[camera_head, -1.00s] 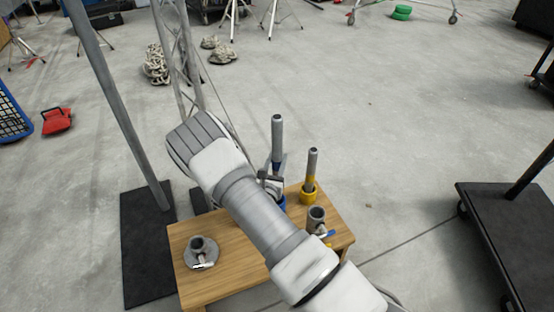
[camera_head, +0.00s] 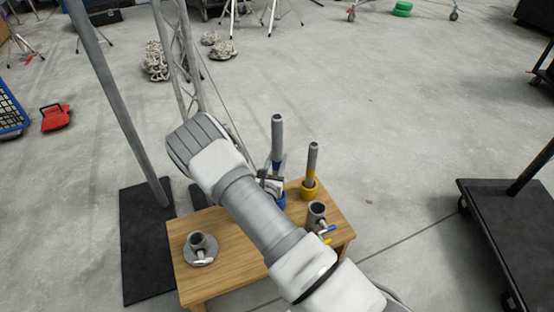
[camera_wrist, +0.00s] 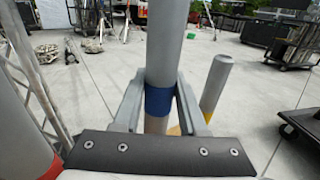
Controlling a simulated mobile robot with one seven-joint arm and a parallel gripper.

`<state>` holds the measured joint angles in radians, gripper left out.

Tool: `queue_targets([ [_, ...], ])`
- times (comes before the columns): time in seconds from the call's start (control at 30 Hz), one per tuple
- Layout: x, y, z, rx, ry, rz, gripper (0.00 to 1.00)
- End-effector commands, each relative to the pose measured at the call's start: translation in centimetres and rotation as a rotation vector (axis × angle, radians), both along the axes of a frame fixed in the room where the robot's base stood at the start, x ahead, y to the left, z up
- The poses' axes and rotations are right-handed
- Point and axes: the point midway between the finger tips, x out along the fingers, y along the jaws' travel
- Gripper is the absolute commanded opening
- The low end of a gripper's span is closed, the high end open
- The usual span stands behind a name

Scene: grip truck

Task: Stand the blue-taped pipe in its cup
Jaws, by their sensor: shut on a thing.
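The blue-taped pipe (camera_head: 277,135) is grey and stands upright between the jaws of my gripper (camera_head: 271,183). In the wrist view, the fingers lie on both sides of the pipe (camera_wrist: 165,45), by its blue tape band (camera_wrist: 158,101). My gripper (camera_wrist: 158,108) is shut on it. The blue cup (camera_head: 281,201) is on the wooden table, directly below the pipe in the head view. My gripper and arm hide the pipe's lower end, so I cannot tell how deep it sits in the cup.
A yellow-taped pipe (camera_head: 312,160) stands in a yellow cup (camera_head: 309,190) to the right. Two grey metal fittings stand on the wooden table (camera_head: 240,265). A pipe with red tape (camera_wrist: 52,168) is close at the wrist view's left edge. A grey pole (camera_head: 120,105) rises left of the table.

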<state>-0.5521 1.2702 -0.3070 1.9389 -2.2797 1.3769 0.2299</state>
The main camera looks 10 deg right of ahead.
Motion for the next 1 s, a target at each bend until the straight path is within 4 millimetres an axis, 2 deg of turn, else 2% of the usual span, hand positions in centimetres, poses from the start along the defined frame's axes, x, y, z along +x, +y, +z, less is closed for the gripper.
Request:
queue_targets([
  [0.33, 0.0, 0.0, -0.3, -0.001, -0.002, 0.0, 0.0],
  [1.0, 0.0, 0.0, -2.9, -0.002, -0.001, 0.001, 0.0],
])
